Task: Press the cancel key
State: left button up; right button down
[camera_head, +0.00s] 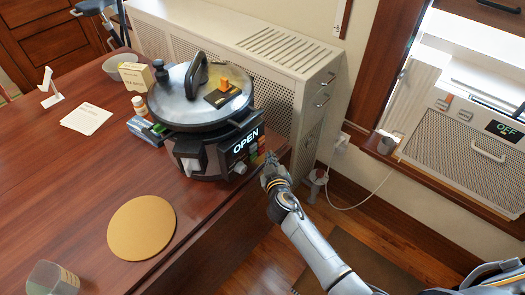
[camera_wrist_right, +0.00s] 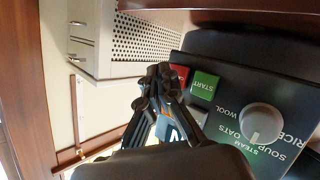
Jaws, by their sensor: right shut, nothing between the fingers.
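A tan round mat (camera_head: 141,227) and a clear cup (camera_head: 52,279) are on the table's near part. A white perforated cabinet (camera_head: 250,60) is close behind. The table's right edge runs below my gripper.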

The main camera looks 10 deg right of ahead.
jog(key=shift+w, duration=0.1)
dwell(0.7)
jog(key=shift+w+a, duration=0.25)
jog(key=shift+w+a+b, duration=0.25)
jog(key=shift+w+b, duration=0.1)
jog(key=shift+b, duration=0.15)
dwell(0.6)
jog(key=shift+s, duration=0.1)
jog(key=shift+s+d, duration=0.5)
jog(key=shift+s, duration=0.1)
dwell(0.3)
jog(key=shift+s+d+p, duration=0.35)
jog(key=shift+s+d, duration=0.45)
jog(key=shift+s, duration=0.2)
jog(key=shift+s+d+p, duration=0.3)
jog(key=shift+s+d, duration=0.45)
jog(key=shift+s, duration=0.2)
